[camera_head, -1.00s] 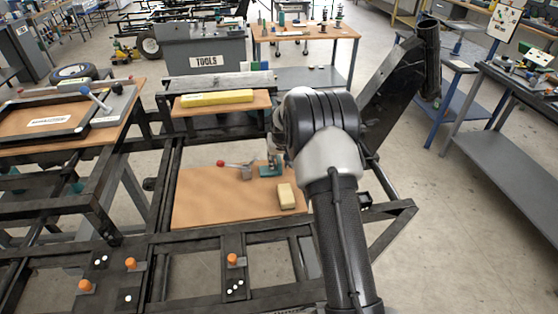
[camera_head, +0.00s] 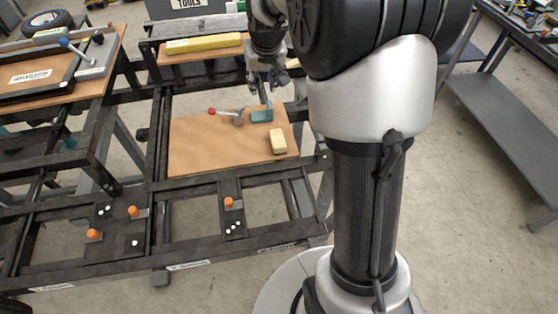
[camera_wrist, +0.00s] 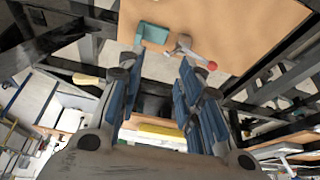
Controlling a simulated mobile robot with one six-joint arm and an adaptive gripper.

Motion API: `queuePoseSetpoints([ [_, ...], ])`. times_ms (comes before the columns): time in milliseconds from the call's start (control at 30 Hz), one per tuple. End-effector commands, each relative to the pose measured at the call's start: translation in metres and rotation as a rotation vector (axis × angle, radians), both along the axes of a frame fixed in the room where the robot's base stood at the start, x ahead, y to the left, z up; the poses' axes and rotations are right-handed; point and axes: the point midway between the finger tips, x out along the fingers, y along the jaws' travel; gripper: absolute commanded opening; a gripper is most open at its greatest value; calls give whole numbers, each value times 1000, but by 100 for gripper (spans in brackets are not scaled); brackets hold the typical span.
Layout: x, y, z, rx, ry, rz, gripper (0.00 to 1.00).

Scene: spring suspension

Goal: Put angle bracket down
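The teal angle bracket (camera_head: 262,113) rests on the tan board (camera_head: 205,150), near its far right corner. It also shows at the top of the wrist view (camera_wrist: 152,34). My gripper (camera_head: 268,92) is beyond and above the bracket in the head view, apart from it. In the wrist view my gripper (camera_wrist: 158,72) has its blue-padded fingers spread with a gap between them and nothing held.
A red-knobbed clamp (camera_head: 232,117) stands beside the bracket, close to its left. A yellowish block (camera_head: 278,141) lies at the board's right edge. A yellow bar (camera_head: 204,43) lies on a bench behind. The board's left part is clear.

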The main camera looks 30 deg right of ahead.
Motion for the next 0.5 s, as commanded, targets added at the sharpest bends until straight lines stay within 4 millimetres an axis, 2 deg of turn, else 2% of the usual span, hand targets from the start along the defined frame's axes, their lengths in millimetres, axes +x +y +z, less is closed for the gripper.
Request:
queuePoseSetpoints([
  [33, -23, 16, 24, -2, -9, 19, 33],
  [167, -85, 50, 61, -3, -10, 62, 33],
  [200, -106, 59, 70, -3, -10, 74, 33],
  [333, -174, 86, 87, -4, -12, 118, 33],
  [500, -258, 109, 84, -4, -12, 167, 33],
])
